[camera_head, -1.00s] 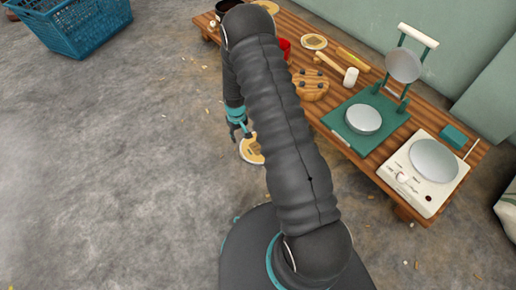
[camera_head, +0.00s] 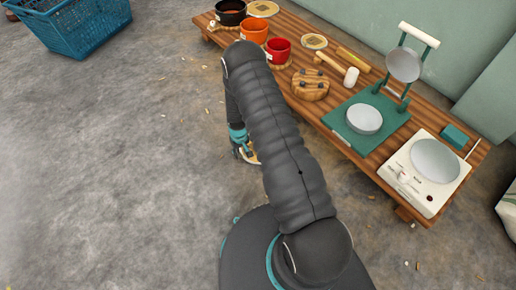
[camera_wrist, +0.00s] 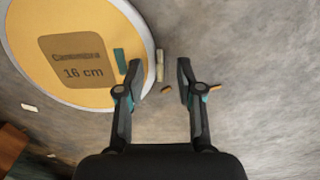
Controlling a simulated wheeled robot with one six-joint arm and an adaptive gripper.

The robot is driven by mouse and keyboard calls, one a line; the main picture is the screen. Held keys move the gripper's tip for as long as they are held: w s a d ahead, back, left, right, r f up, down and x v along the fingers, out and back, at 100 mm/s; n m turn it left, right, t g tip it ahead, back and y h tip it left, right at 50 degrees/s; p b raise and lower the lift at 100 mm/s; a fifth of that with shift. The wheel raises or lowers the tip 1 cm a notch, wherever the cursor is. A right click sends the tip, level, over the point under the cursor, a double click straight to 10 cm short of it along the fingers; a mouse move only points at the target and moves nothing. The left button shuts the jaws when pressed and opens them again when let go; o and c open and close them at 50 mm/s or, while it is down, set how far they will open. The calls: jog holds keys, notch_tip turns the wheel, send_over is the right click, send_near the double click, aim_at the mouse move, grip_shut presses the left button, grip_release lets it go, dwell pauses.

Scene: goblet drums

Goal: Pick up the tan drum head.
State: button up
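A round tan drum head (camera_wrist: 85,25) with a pale rim lies at the upper left of the wrist view, over the grey floor. It bears a darker label reading "16 cm" and a small teal mark. In the head view a sliver of the tan drum head (camera_head: 253,157) shows beside my gripper (camera_head: 241,152), which hides most of it. In the wrist view my gripper (camera_wrist: 159,67) is open, with nothing held. Its left finger overlaps the drum head's right edge; its right finger is over bare floor. I cannot tell whether the finger touches.
A low wooden bench (camera_head: 398,204) stands to the right, with black, orange and red pots, a wooden disc (camera_head: 310,84), a mallet, a green press (camera_head: 344,136) and a white hotplate (camera_head: 417,197). A blue basket (camera_head: 84,37) is at the upper left.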

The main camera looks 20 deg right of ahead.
jog(key=shift+f, duration=0.3)
grip_shut()
jog(key=shift+r, duration=0.1)
